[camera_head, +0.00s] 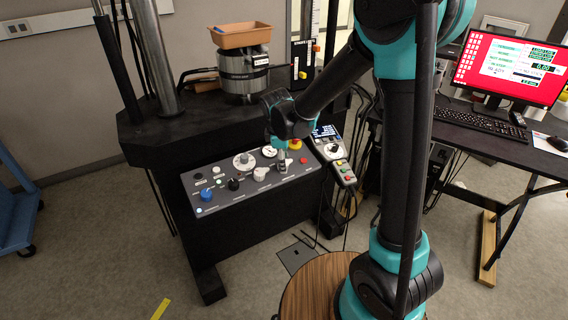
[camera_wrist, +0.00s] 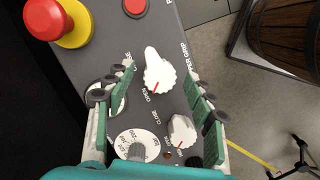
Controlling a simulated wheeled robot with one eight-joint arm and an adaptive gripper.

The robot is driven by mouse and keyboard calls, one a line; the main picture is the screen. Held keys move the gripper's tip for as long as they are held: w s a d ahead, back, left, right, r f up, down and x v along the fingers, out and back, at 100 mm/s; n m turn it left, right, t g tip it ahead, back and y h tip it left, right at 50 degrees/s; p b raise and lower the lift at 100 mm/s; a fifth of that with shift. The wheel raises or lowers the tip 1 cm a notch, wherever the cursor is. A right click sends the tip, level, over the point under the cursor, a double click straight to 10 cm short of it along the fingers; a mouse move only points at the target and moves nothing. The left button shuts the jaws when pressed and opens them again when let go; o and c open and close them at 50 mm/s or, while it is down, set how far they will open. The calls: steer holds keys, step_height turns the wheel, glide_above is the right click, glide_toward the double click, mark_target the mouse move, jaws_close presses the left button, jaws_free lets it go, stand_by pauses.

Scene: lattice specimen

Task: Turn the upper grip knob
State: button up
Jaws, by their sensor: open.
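The upper grip knob (camera_wrist: 157,75) is white with a pointer nose and a red line, beside OPEN and CLOSE markings and a label partly reading "PER GRIP". My gripper (camera_wrist: 159,78) is open, its green-padded fingers on either side of this knob with gaps showing on both sides. In the head view my gripper (camera_head: 281,153) is above the right part of the grey control panel (camera_head: 222,203) and partly hides the knob there. A second white knob (camera_wrist: 181,131) is nearer my palm. It also shows in the head view (camera_head: 261,173).
A red and yellow emergency stop (camera_wrist: 55,20) and a red button (camera_wrist: 135,7) stand near the fingers. The panel also has a blue knob (camera_head: 206,193) and a black knob (camera_head: 233,184). A pendant (camera_head: 335,156) hangs right.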

steer(key=v, duration=1)
